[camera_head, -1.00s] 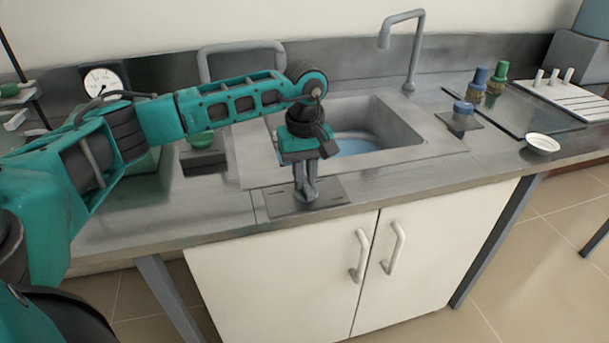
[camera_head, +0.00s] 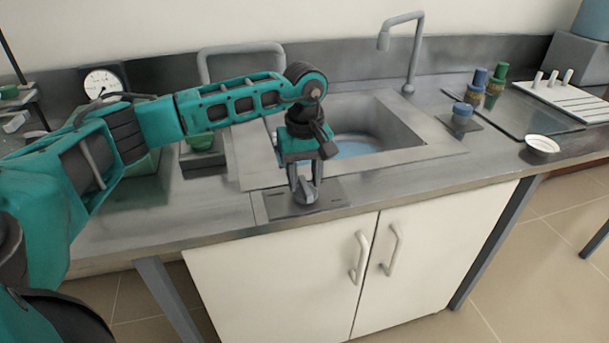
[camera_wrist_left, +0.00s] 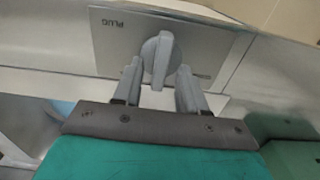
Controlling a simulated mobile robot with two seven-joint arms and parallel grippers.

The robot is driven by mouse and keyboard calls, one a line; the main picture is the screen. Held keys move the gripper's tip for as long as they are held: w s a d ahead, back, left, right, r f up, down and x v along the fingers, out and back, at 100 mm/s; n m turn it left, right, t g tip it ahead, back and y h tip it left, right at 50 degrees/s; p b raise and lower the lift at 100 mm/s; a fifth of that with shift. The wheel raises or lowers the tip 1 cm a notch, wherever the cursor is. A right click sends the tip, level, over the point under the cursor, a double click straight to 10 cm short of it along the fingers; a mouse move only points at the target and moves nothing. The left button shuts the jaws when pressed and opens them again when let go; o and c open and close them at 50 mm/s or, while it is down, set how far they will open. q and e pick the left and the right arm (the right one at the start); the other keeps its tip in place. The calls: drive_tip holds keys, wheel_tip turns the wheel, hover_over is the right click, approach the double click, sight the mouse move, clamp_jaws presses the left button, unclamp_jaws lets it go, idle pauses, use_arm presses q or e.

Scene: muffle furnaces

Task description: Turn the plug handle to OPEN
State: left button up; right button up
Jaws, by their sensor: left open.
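The plug handle (camera_head: 308,192) is a grey round knob with a raised bar, on a flat plate (camera_head: 276,207) at the counter's front edge. In the left wrist view the handle (camera_wrist_left: 158,60) has its bar running nearly up and down the picture, and the plate reads PLUG upside down. My left gripper (camera_head: 303,188) is open, pointing down over the handle. In the left wrist view its fingertips (camera_wrist_left: 159,72) stand on either side of the bar, with visible gaps. An OPEN mark cannot be read. My right gripper is not in view.
A sink (camera_head: 400,125) with a tall faucet (camera_head: 416,50) lies behind the plate. A blue-topped knob (camera_head: 462,112), bottles and a white dish (camera_head: 542,145) stand to the right. A gauge (camera_head: 102,82) stands at the back left. White cabinet doors (camera_head: 290,275) are below.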

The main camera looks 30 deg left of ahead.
sight(305, 182)
use_arm(q)
wheel_tip(305, 182, up, 13)
drive_tip(key=shift+p, duration=0.4)
drive_tip(key=shift+f, duration=0.15)
idle(0.4)
